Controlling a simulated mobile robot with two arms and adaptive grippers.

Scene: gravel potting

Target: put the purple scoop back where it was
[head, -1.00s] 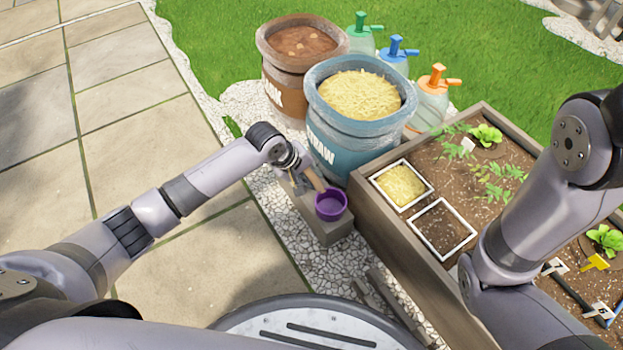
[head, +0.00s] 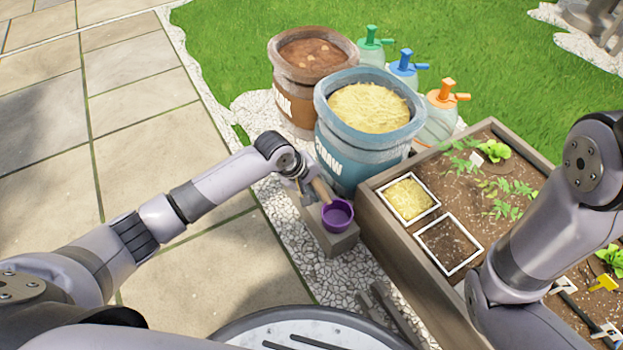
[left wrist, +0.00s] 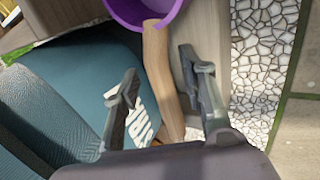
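The purple scoop (head: 338,217) has a round cup and a tan wooden handle. My left gripper (head: 312,192) is at the handle. In the left wrist view, my left gripper (left wrist: 160,85) has its fingers apart, one on each side of the handle (left wrist: 160,75), with gaps visible. The cup (left wrist: 145,12) shows at the top edge there. My right arm comes in at the right, but its gripper is out of view.
A brown pot (head: 305,60) stands behind the straw pot, with several spray bottles (head: 440,110) to the right. The wooden planter (head: 395,230) with framed patches and plants is close to the block's right. Paving (head: 200,260) at left is clear.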

